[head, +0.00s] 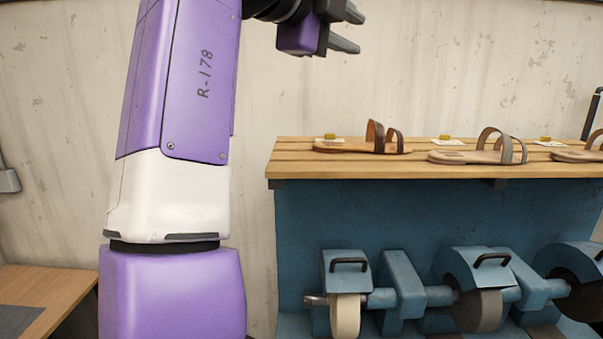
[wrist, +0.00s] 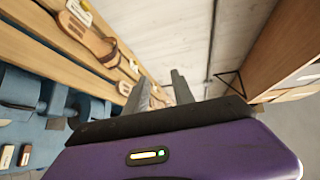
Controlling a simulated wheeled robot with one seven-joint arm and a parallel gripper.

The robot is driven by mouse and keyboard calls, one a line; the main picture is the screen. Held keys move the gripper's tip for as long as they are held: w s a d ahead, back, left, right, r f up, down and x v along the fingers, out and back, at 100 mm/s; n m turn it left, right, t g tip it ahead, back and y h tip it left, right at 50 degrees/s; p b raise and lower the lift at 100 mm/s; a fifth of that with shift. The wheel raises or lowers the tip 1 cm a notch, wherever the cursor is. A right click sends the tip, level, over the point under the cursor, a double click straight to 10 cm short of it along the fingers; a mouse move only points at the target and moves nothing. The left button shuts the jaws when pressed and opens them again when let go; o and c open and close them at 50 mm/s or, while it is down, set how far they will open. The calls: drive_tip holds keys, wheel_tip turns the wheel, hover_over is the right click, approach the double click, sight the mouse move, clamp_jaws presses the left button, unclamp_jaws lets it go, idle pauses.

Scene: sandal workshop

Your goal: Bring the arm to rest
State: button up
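My gripper (head: 352,32) is at the top of the head view, raised well above the slatted shelf and left of most of the sandals. Its two grey fingers point right with a gap between them, and nothing shows held. In the wrist view my gripper (wrist: 163,88) also shows two spread fingers with no object between them. My purple and white arm fills the left of the head view and stands nearly upright.
A slatted wooden shelf (head: 285,157) holds a brown-strapped sandal (head: 355,147), a grey-strapped sandal (head: 475,156) and a partly cut-off sandal (head: 580,155). Below are blue grinding machines with a pale wheel (head: 345,316). A wooden table (head: 40,290) is at lower left. Air around my gripper looks clear.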

drive_tip(key=w+a+f+n+t+y+b, duration=0.1)
drive_tip(key=w+a+f+n+t+y, duration=0.4)
drive_tip(key=f+n+t, duration=0.65)
drive_tip(key=s+f+n+g+y+b, duration=0.1)
drive_tip(key=s+f+n+y, duration=0.2)
drive_tip(key=f+n, duration=0.3)
drive_tip(key=s+d+f+n+y+b, duration=0.1)
drive_tip(key=s+f+n+y, duration=0.2)
drive_tip(key=f, duration=0.6)
drive_tip(key=s+f+n+g+y+b, duration=0.1)
drive_tip(key=s+f+n+y, duration=0.15)
drive_tip(key=f+n, duration=0.4)
drive_tip(key=s+d+f+n+g+y+b, duration=0.1)
drive_tip(key=s+d+f+n, duration=0.15)
drive_tip(key=s+f, duration=0.55)
drive_tip(key=s+d+f+n+y+b, duration=0.1)
drive_tip(key=s+d+f, duration=0.3)
drive_tip(key=s+f, duration=0.4)
drive_tip(key=s+d+f+m+g+h+b, duration=0.1)
drive_tip(key=s+f, duration=0.4)
drive_tip(key=s, duration=0.5)
drive_tip(key=s+d+f+m+g+h+b, duration=0.1)
drive_tip(key=s+d+f+m+g+h, duration=0.1)
drive_tip(key=s+d+f, duration=0.4)
drive_tip(key=s+d+f+m+g+h+b, duration=0.1)
drive_tip(key=s+f, duration=0.5)
drive_tip(key=s, duration=0.8)
drive_tip(key=d+g+h+b, duration=0.1)
drive_tip(key=d+g, duration=0.1)
drive_tip(key=shift+d, duration=0.3)
